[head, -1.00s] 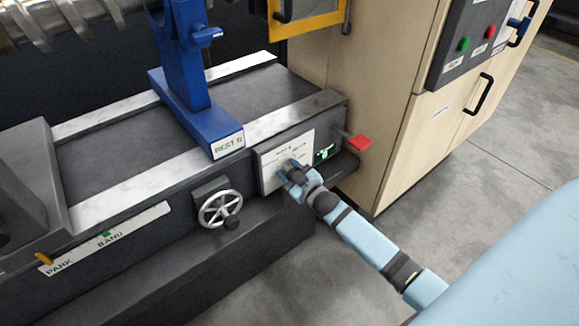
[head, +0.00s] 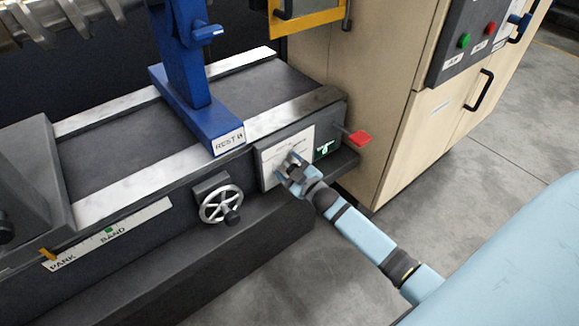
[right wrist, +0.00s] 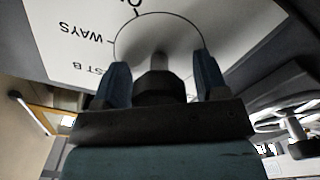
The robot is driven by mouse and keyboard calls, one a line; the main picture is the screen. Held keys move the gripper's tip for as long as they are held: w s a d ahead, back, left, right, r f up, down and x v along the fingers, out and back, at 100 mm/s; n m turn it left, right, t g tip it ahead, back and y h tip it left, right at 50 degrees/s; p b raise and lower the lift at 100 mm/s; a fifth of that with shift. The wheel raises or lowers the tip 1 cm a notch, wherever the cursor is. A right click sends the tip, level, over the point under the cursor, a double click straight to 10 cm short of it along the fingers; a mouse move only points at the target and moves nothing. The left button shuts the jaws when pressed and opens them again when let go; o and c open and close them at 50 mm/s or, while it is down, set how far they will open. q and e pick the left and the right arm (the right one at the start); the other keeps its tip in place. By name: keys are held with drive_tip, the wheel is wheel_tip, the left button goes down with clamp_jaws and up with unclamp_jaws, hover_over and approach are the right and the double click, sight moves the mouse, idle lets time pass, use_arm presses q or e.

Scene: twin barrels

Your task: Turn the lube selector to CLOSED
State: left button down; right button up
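The lube selector's white label plate (head: 303,139) is on the front of the machine bed, and my right gripper (head: 291,163) covers its middle. In the right wrist view the round selector dial (right wrist: 158,32) lies on the plate, which reads upside down, with "WAYS" and "ST B" partly legible. The two blue fingers of my right gripper (right wrist: 161,82) stand apart on either side of a dark stub, with visible gaps. I cannot tell whether they touch the dial. The pointer's setting and the word CLOSED cannot be made out. My left gripper is out of view.
A spoked handwheel (head: 221,205) sits left of the plate. A red-ended lever (head: 360,138) sticks out at the right, beside a small green indicator (head: 324,150). A blue rest (head: 212,122) stands on the bed above. A beige cabinet (head: 378,105) stands to the right.

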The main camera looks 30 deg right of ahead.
use_arm(q)
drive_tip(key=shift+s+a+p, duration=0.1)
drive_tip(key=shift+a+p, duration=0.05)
drive_tip(key=shift+p, duration=0.7)
use_arm(e)
drive_tip(key=s+d, duration=0.1)
drive_tip(key=s, duration=1.2)
drive_tip(key=shift+s, duration=0.4)
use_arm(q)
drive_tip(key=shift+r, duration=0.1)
use_arm(e)
drive_tip(key=shift+s, duration=0.1)
